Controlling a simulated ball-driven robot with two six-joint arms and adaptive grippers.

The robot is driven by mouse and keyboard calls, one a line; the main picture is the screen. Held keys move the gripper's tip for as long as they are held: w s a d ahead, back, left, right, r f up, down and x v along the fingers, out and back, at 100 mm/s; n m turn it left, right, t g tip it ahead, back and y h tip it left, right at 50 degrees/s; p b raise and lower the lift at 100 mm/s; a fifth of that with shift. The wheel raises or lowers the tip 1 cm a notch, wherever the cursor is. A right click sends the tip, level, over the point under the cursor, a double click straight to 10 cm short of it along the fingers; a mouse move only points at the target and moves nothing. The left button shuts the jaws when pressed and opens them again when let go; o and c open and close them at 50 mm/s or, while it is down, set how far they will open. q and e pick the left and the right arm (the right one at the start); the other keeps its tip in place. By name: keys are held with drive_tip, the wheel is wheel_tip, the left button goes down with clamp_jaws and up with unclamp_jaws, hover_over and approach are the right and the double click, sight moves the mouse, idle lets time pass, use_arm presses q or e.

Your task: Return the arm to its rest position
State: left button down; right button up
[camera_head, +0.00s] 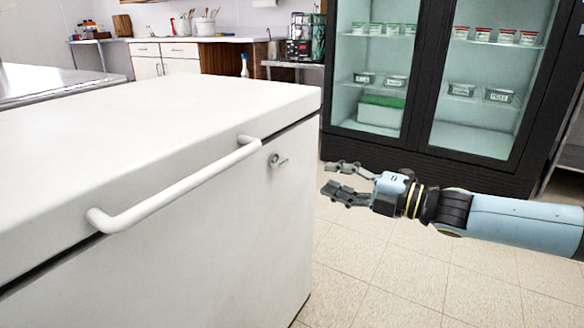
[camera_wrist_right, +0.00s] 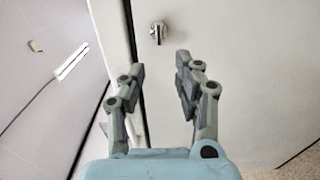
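My right arm comes in from the right edge of the head view. My right gripper (camera_head: 345,182) is open and empty, with its two fingers apart. It is in the air to the right of a white chest freezer's front corner. In the right wrist view the gripper (camera_wrist_right: 155,85) also shows open with nothing between the fingers, facing the white front and its small metal lock (camera_wrist_right: 157,33). My left arm and left gripper do not show in either view.
The white chest freezer (camera_head: 150,115) fills the left, its lid shut, with a long white handle (camera_head: 180,188). A dark-framed glass fridge (camera_head: 430,85) with stocked shelves stands behind the arm. A counter (camera_head: 190,40) is at the back. Tiled floor (camera_head: 400,270) below the arm is clear.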

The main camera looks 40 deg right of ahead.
drive_tip(key=s+f+m+g+h+p, duration=0.35)
drive_tip(key=s+f+m, duration=0.45)
drive_tip(key=f, duration=0.6)
drive_tip(key=s+f+m+g+h+p, duration=0.3)
drive_tip(key=s+f+m+h, duration=0.25)
drive_tip(key=s+f, duration=0.65)
drive_tip(key=s+a+f+m+g, duration=0.3)
drive_tip(key=s+f, duration=0.1)
drive_tip(key=s, duration=0.5)
drive_tip(key=s+a+f+m+g+p, duration=0.1)
drive_tip(key=s+a+f+m+g, duration=0.1)
drive_tip(key=s+f, duration=0.3)
drive_tip(key=s+a+f+m+g+y, duration=0.1)
drive_tip(key=s+a+f+m+g, duration=0.2)
drive_tip(key=s, duration=1)
wheel_tip(320, 180, down, 2)
drive_tip(key=shift+s+a+m+g+p, duration=0.3)
drive_tip(key=shift+a+m+g, duration=0.05)
drive_tip(key=shift+a+g, duration=0.45)
